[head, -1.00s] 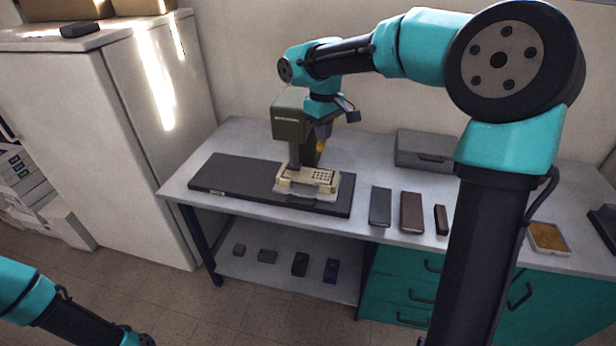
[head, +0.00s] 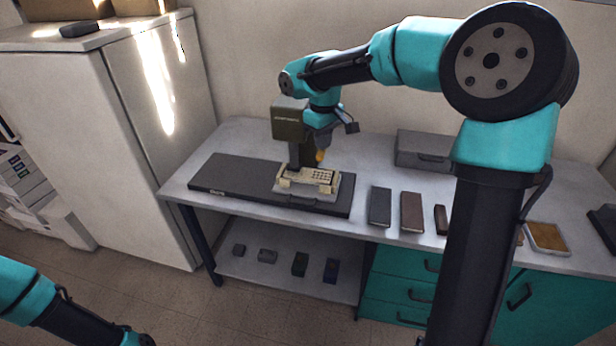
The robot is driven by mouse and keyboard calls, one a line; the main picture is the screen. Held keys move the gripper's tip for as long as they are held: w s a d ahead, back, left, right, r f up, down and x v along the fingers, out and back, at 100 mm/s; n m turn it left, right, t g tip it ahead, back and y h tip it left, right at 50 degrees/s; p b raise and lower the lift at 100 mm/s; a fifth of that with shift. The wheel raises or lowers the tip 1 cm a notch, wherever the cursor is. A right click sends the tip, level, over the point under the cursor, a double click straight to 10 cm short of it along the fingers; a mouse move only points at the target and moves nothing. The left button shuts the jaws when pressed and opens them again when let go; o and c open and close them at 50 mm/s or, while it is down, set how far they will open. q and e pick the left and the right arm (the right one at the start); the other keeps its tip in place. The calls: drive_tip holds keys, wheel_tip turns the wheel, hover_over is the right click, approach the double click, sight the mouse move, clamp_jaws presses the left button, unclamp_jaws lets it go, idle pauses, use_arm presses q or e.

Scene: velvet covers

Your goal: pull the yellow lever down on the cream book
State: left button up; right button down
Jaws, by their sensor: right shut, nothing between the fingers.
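A dark olive press (head: 287,122) stands on a long dark base on the table. The cream book (head: 312,177) lies flat on a light holder on this base, with a grid of dark marks on its cover. The press's dark ram reaches down to the book's back edge; I cannot tell if it touches. The yellow lever (head: 320,156) shows as a small yellow end at the press's right side, low near the book. My right gripper (head: 324,143) is shut and empty, just above the lever's end; its fingertips are hard to make out. My left gripper is outside the view.
A grey box (head: 424,149) stands at the table's back. Dark and brown books (head: 411,212) lie right of the dark base (head: 230,176). A tray with an amber pad (head: 547,237) lies farther right. Several small blocks sit on the lower shelf (head: 285,284).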

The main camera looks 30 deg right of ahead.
drive_tip(key=shift+w+f, duration=0.15)
drive_tip(key=shift+f, duration=1.05)
drive_tip(key=shift+d+f, duration=0.1)
drive_tip(key=shift+f, duration=0.05)
drive_tip(key=shift+w+d+f, duration=0.15)
drive_tip(key=shift+w+f, duration=0.05)
drive_tip(key=shift+f, duration=1)
drive_tip(key=shift+w+d+f, duration=0.2)
drive_tip(key=shift+w+f, duration=0.05)
drive_tip(key=shift+f, duration=0.45)
drive_tip(key=shift+w+d+f, duration=0.2)
drive_tip(key=shift+f, duration=0.6)
drive_tip(key=shift+w+d+f, duration=0.1)
drive_tip(key=shift+f, duration=0.05)
